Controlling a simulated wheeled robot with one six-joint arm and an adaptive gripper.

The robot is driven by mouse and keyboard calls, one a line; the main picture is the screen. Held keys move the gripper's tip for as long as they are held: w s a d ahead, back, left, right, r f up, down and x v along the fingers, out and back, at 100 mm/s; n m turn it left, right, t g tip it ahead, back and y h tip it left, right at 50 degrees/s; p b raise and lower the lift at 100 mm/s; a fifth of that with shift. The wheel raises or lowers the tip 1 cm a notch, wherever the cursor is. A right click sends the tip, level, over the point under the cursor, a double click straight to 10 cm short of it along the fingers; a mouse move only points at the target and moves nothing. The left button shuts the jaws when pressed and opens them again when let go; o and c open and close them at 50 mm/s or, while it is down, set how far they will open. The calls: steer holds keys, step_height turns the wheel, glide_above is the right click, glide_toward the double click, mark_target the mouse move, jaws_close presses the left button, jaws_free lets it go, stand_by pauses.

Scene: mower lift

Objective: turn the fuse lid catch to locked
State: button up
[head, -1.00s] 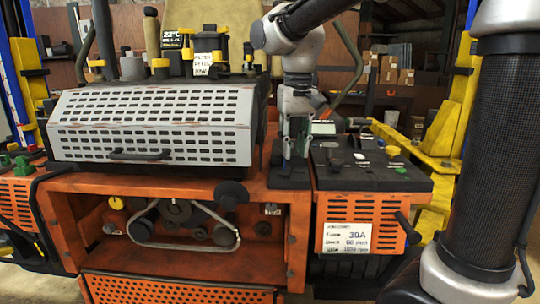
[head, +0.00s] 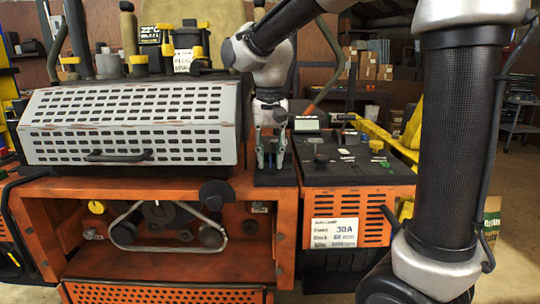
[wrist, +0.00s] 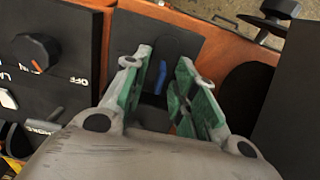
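A small black fuse box lid (head: 276,180) lies on the orange machine, left of the control panel; I take it for the fuse lid. In the wrist view a dark plate (wrist: 184,24) carries a rounded dark piece with a blue mark (wrist: 161,77), likely the catch. My gripper (head: 270,165) points down over this lid. In the wrist view my gripper (wrist: 166,92) is open, its green-padded fingers on either side of the blue mark. Gaps show between the fingers and the blue mark. The lower part of the catch is hidden by my gripper.
The control panel (head: 350,165) with knobs and switches stands just right of my gripper. A black knob with an orange pointer (wrist: 36,50) by "OFF" shows in the wrist view. The grey perforated cover (head: 130,125) stands close on the left.

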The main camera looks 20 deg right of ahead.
steer(key=shift+c, duration=0.2)
jaws_close()
